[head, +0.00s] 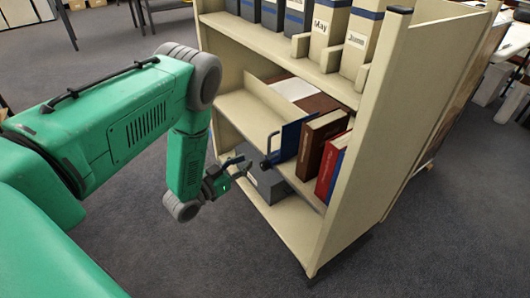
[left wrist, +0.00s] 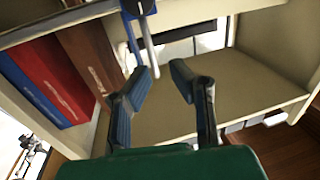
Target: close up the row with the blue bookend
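The blue bookend (head: 291,139) stands on the middle shelf of the beige bookcase, at the left side of a brown book (head: 318,146). A red book (head: 328,172) and a blue book (head: 340,165) stand right of the brown one. In the left wrist view part of the blue bookend (left wrist: 130,34) shows at the top, ahead of the fingers. The red book (left wrist: 60,78) and brown book (left wrist: 88,58) are at left there. My left gripper (head: 238,171) is open and empty, in front of the shelf and left of the bookend; its fingers also show in the wrist view (left wrist: 160,78). My right gripper is out of view.
Upright file boxes (head: 330,28) fill the top shelf above. A grey box (head: 264,182) sits on the bottom shelf. The bookcase's right side panel (head: 372,130) bounds the books. The middle shelf is bare at its left (head: 247,112). Carpet lies in front.

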